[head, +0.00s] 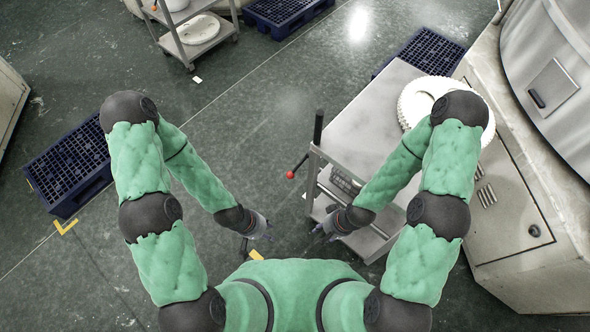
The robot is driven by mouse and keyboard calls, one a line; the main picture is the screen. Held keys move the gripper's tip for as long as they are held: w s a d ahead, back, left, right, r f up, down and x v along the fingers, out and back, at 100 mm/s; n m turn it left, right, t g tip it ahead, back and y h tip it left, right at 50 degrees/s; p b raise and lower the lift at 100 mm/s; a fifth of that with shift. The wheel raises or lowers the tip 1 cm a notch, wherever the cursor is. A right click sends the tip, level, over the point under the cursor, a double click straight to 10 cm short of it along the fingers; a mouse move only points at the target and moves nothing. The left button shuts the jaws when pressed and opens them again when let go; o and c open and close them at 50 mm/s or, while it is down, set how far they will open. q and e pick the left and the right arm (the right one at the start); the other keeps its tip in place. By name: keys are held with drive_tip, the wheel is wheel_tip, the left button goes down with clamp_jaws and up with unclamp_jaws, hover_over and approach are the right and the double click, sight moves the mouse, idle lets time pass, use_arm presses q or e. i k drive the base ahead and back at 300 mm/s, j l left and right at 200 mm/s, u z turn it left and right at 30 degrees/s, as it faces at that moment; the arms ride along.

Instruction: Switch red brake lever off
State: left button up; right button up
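A red ball knob (291,174) on a thin dark rod shows at the left side of a grey cart (352,128), just below the cart's black handle (318,127). It looks like the brake lever; its exact setting cannot be told from here. My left gripper (266,225) hangs below and left of the knob, apart from it. My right gripper (318,231) is below the knob, near the cart's lower left corner. Both grippers are small and partly dark in view, so their finger opening is unclear. Neither visibly holds anything.
A large cream gear-like ring (410,105) lies on the cart's top. A pale machine cabinet (500,205) stands close on the right. Blue pallets (75,160) lie at left and at the back (428,52). Another cart (190,40) stands at the back left. The middle floor is clear.

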sight(290, 175)
drive_tip(key=k+j+z, duration=0.35)
drive_tip(key=j, duration=0.2)
drive_tip(key=i+j+z, duration=0.1)
drive_tip(key=j, duration=0.25)
drive_tip(key=i+j+z, duration=0.15)
drive_tip(key=j, duration=0.2)
drive_tip(key=i+j+z, duration=0.1)
drive_tip(key=j, duration=0.25)
drive_tip(key=j+z, duration=0.15)
drive_tip(key=j, duration=0.2)
drive_tip(key=i, duration=0.05)
